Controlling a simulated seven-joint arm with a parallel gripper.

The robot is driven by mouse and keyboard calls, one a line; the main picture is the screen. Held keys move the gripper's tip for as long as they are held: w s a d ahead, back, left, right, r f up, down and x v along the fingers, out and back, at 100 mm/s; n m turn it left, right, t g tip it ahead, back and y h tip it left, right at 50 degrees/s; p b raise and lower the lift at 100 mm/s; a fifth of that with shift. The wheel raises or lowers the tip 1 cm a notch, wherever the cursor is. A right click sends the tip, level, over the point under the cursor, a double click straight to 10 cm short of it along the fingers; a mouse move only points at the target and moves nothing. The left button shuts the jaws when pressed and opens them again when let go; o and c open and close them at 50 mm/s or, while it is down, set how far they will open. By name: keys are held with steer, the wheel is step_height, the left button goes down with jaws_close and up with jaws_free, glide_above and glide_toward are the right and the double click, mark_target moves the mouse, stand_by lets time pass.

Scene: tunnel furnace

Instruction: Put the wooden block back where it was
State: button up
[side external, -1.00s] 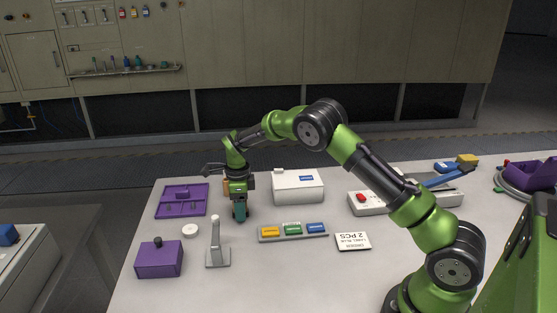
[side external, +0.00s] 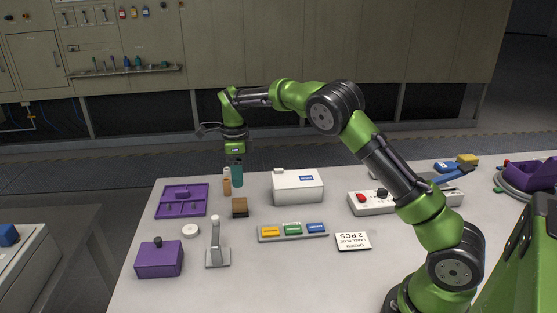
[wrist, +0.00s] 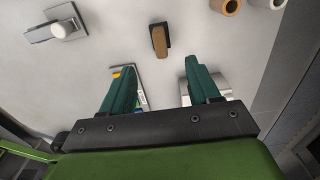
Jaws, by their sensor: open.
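The wooden block (side external: 240,207), brown with a dark side, sits on the white table between the purple tray and the white box. In the wrist view the wooden block (wrist: 161,40) lies beyond my fingertips, apart from them. My gripper (side external: 237,184) hangs above and slightly behind the block, pointing down. In the wrist view my gripper (wrist: 152,68) shows two teal fingers spread apart with nothing between them.
A tan cylinder (side external: 227,187) stands just behind the block; a white one is near it. A purple tray (side external: 159,208) is left, a white box (side external: 297,202) right. A grey lever stand (side external: 217,256) and a colored-label strip (side external: 268,239) are in front.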

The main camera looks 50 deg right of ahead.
steer(key=s+a+r+n+t+y, duration=0.2)
steer(key=s+a+r+n+t, duration=0.2)
steer(key=s+r+n, duration=0.85)
steer(key=s+a+n+t, duration=0.3)
steer(key=s+n, duration=0.7)
steer(key=s, duration=0.8)
steer(key=shift+a+f, duration=0.15)
steer(key=shift+a, duration=0.3)
steer(key=shift+n, duration=0.25)
